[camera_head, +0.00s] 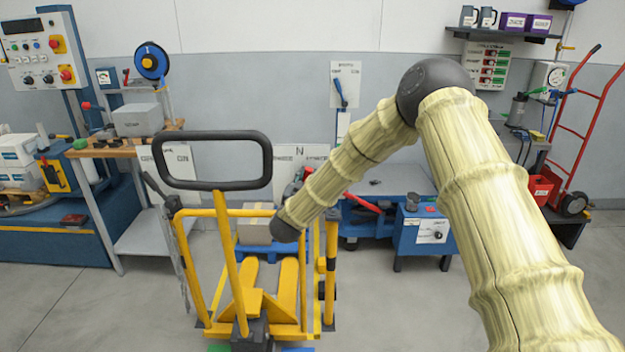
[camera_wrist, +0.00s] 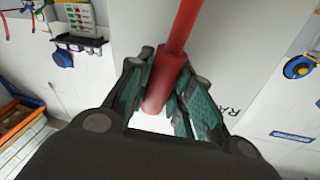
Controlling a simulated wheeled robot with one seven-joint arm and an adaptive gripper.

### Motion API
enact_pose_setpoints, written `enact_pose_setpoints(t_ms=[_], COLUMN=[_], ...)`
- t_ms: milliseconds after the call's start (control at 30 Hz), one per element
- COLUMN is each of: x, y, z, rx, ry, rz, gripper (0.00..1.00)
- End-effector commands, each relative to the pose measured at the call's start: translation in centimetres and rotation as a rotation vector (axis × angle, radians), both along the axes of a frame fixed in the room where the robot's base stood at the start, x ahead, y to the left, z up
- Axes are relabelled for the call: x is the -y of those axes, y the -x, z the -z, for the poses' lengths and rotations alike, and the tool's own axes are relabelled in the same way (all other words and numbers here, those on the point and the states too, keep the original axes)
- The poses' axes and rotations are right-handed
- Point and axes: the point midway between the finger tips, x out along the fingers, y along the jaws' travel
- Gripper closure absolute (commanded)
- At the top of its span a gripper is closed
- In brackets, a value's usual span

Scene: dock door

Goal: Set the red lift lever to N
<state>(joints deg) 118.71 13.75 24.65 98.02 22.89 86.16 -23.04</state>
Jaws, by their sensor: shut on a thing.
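In the wrist view my gripper (camera_wrist: 166,82) is shut on the red lift lever (camera_wrist: 158,92), its dark green finger pads on both sides of the thick grip. The lever's thinner shaft runs up and slightly right from the grip. Behind it is a white plate with letters starting "RA", partly hidden. In the head view a white panel marked N (camera_head: 300,153) stands behind the yellow truck, and a bit of red shows beside my forearm. My gripper is hidden behind my arm there, and I cannot tell which mark the lever stands at.
The yellow pallet truck (camera_head: 233,240) with its black loop handle stands just left of my wrist. A blue bench (camera_head: 420,235) and a red bar (camera_head: 362,203) are to the right. A red hand truck (camera_head: 580,130) leans at the far right.

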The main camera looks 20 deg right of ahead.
Motion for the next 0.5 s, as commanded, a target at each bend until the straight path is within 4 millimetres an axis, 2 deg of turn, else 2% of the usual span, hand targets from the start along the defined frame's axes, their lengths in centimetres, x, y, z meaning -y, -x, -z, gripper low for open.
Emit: enact_pose_setpoints(t_ms=[233,500], x=[-1.4,-2.0], y=[-0.4,-0.5], z=[-0.2,-0.1], rx=[-0.035,-0.056], ry=[0.126,0.192], rz=[-0.001,-0.001], gripper=[1.00,1.00])
